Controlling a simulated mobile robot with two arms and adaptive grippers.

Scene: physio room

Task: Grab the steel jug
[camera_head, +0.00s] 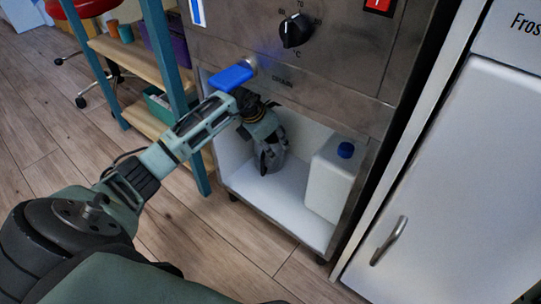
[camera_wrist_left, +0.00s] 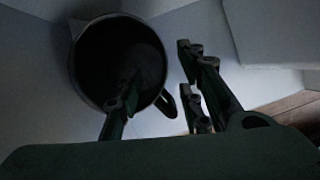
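The steel jug (camera_head: 280,150) stands on the white floor of the open compartment under the steel cabinet's control panel. My left gripper partly hides it in the head view. In the left wrist view I look into the dark round mouth of the jug (camera_wrist_left: 90,60), with its handle (camera_wrist_left: 167,104) at the lower right. My left gripper (camera_head: 267,158) reaches down into the compartment at the jug. Its fingers (camera_wrist_left: 158,85) are apart: one overlaps the jug's mouth, and the other is to the right, beyond the handle. Contact cannot be told. My right gripper is not in view.
A white canister (camera_head: 328,182) with a blue cap stands right of the jug. The blue drain tap handle (camera_head: 231,77) juts out above my left wrist. A shelf rack with teal posts (camera_head: 168,60) stands close left. A white freezer door (camera_head: 455,180) is at right.

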